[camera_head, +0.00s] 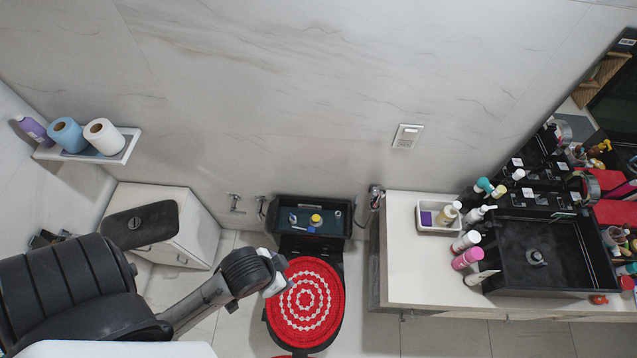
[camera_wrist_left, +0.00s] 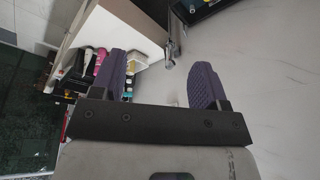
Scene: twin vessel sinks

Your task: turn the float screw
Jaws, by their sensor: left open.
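The open black toilet tank (camera_head: 342,228) stands against the wall in the head view, above the toilet seat with a red and white cover (camera_head: 305,302). Inside it are small parts, including a yellow cap (camera_head: 316,219) and blue pieces (camera_head: 292,218). Which part is the float screw is too small to tell. My left gripper (camera_head: 274,286) is over the left side of the seat cover, below the tank in the picture. In the left wrist view its two purple pads (camera_wrist_left: 157,80) are wide apart with nothing between them. My right gripper is not seen.
A black lid (camera_head: 140,225) lies on the white cabinet (camera_head: 195,235) at left. A hose fitting (camera_head: 376,196) is on the wall right of the tank. The counter (camera_head: 420,265) holds bottles, a tray (camera_head: 432,229) and a black sink (camera_head: 545,270). A shelf (camera_head: 125,150) carries rolls.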

